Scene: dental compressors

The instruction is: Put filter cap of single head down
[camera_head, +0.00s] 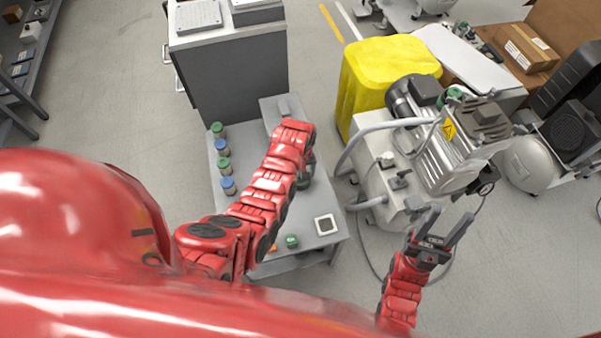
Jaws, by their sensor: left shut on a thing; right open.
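My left gripper (308,166) is over the right part of the grey table (207,178), mostly hidden behind my own red wrist. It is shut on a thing. A small dark green piece (304,183) shows just below the wrist and appears to be the filter cap; whether it touches the table cannot be told. My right gripper (443,227) is open and empty, in front of the single-head compressor (440,150) with its silver motor and yellow warning label.
Several jars with green and blue lids (224,165) line the table's left side. A small green-topped item (292,241) and a white-framed square (326,225) sit near its front. A grey cabinet (230,75) stands behind; a yellow bin (385,62) is behind the compressor.

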